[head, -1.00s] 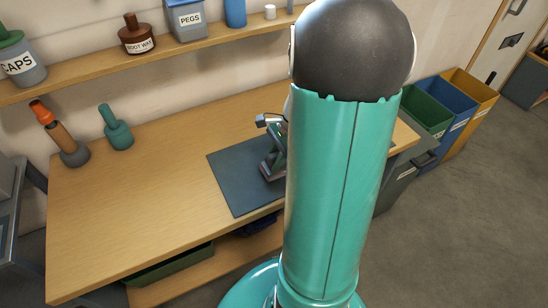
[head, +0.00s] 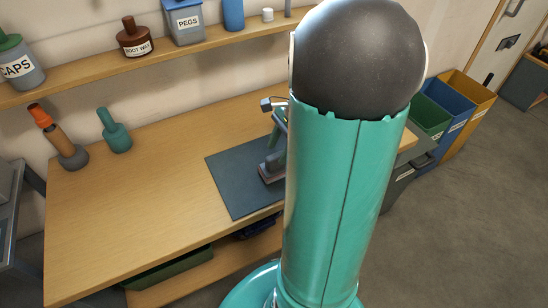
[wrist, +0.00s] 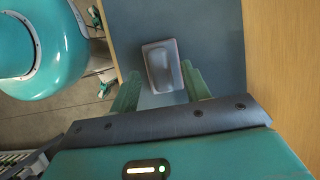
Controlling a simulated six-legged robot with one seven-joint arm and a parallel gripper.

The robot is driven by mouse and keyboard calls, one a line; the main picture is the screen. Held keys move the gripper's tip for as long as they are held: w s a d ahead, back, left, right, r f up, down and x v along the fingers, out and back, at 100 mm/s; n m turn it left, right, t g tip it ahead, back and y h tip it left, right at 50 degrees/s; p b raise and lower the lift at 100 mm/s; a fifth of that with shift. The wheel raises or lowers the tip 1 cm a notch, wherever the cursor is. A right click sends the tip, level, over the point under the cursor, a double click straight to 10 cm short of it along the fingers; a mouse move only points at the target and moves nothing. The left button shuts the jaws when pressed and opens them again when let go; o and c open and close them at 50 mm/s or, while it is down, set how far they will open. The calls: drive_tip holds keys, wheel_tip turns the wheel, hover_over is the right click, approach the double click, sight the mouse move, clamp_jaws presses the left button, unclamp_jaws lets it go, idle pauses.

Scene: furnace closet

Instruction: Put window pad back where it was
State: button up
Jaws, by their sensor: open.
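The window pad (wrist: 163,67), a small grey block with a raised rounded grip and a pinkish base edge, lies on the dark mat (wrist: 213,45) in the wrist view. In the head view the pad (head: 271,170) shows on the mat (head: 240,187) just left of my arm, partly hidden. My gripper (wrist: 162,88) is open, its two green fingers apart, with nothing held. The pad lies beyond and between the fingertips; whether the right finger touches it I cannot tell. My arm hides most of the gripper in the head view.
The wooden bench (head: 130,205) is clear left of the mat, except a teal bottle (head: 116,131) and an orange-topped tool (head: 58,138) at the back. A wall shelf (head: 170,45) holds several containers. Green, blue and yellow bins (head: 470,100) stand right.

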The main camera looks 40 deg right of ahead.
drive_tip(key=v, duration=0.7)
drive_tip(key=s+a+r+n+t+h, duration=0.1)
drive_tip(key=a+r+n, duration=0.1)
drive_tip(key=a+n, duration=0.5)
drive_tip(key=s+a+r+n+t+h, duration=0.1)
drive_tip(key=a+r+n+h, duration=0.1)
drive_tip(key=a+n, duration=0.5)
drive_tip(key=s+a+r+n+t+h, duration=0.1)
drive_tip(key=a+r+n+t, duration=0.1)
drive_tip(key=a+n, duration=0.5)
drive_tip(key=a+r, duration=0.1)
drive_tip(key=a, duration=0.4)
drive_tip(key=shift+s+a+r+h, duration=0.25)
drive_tip(key=shift+a+r+h, duration=0.05)
drive_tip(key=shift+a+r, duration=0.05)
